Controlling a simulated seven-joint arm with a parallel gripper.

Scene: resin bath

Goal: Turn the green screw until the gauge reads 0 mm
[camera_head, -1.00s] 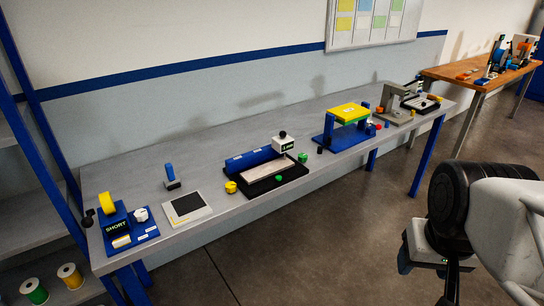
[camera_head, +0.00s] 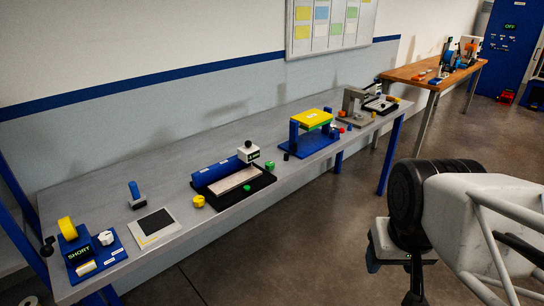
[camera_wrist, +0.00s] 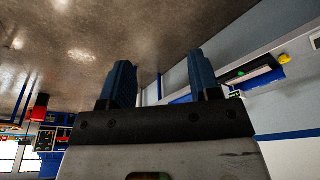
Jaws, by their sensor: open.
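A black tray (camera_head: 262,182) with a pale plate (camera_head: 234,180) inside it and a blue bar along its back stands mid-bench. One green screw (camera_head: 246,188) sits at the tray's front edge. The tray also shows, tipped, in the wrist view (camera_wrist: 262,80) with a green spot. My gripper (camera_wrist: 162,75) is open and empty, away from the bench over the floor side.
A yellow knob (camera_head: 198,202) stands left of the tray. Left of it are a black-and-white pad (camera_head: 153,227) and a blue SHORT fixture (camera_head: 98,250). A blue stand with a yellow plate (camera_head: 311,116) is to the right. The floor before the bench is clear.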

